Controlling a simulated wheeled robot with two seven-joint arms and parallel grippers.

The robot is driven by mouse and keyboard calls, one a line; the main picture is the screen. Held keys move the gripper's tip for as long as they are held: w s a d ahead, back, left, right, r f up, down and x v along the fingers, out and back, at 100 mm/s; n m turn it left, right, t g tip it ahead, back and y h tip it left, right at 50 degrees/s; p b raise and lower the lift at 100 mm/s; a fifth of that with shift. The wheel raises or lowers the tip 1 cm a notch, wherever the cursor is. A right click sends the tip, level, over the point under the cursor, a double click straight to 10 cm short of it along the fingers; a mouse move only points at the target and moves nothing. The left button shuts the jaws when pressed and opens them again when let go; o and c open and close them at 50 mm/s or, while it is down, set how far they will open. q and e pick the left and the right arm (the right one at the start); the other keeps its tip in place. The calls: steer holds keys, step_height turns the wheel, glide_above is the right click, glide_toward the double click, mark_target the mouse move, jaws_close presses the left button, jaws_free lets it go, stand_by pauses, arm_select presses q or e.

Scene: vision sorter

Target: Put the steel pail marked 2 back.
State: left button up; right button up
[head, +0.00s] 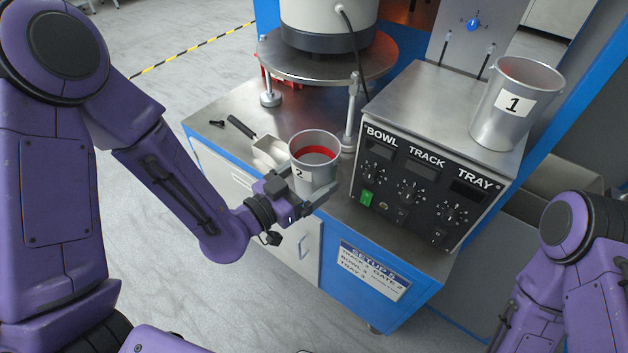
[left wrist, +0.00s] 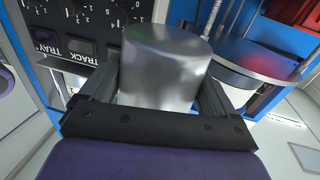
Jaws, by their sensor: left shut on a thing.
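The steel pail marked 2 (head: 315,172) is upright, with a red band or red contents showing inside its rim. My left gripper (head: 305,203) is shut on it, with a finger on either side. In the left wrist view the pail (left wrist: 165,65) fills the space between the fingers of the left gripper (left wrist: 160,95). I cannot tell whether its base touches the bench (head: 230,125). A second steel pail marked 1 (head: 514,105) stands on top of the control box (head: 430,150). My right arm shows at the lower right, but its gripper is out of view.
The control box, labelled BOWL, TRACK and TRAY, stands right of the held pail. A round steel plate on posts (head: 328,62) carries the bowl unit behind it. The box top's left part is clear.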

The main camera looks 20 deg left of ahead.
arm_select(q)
steer(key=w+f, duration=0.1)
steer(key=w, duration=0.1)
steer(key=w+a+f, duration=0.1)
steer(key=w, duration=0.2)
steer(key=w+a+f+p, duration=0.1)
steer(key=w, duration=0.1)
steer(key=shift+w+f, duration=0.25)
steer(key=shift+w, duration=0.1)
steer(key=w+f, duration=0.1)
steer(key=f, duration=0.1)
steer(key=w+a+f, duration=0.1)
steer(key=w, duration=0.1)
steer(key=w+f, duration=0.1)
steer(key=f, duration=0.1)
steer(key=shift+w+a+f, duration=0.2)
steer(key=shift+w+f, duration=0.1)
steer(key=shift+f, duration=0.05)
steer(key=f, duration=0.2)
steer(key=shift+w+f, duration=0.25)
steer(key=shift+f, duration=0.15)
steer(key=shift+a+f, duration=0.1)
steer(key=shift+f, duration=0.35)
arm_select(e)
steer(key=shift+w+f, duration=0.1)
steer(key=shift+f, duration=0.25)
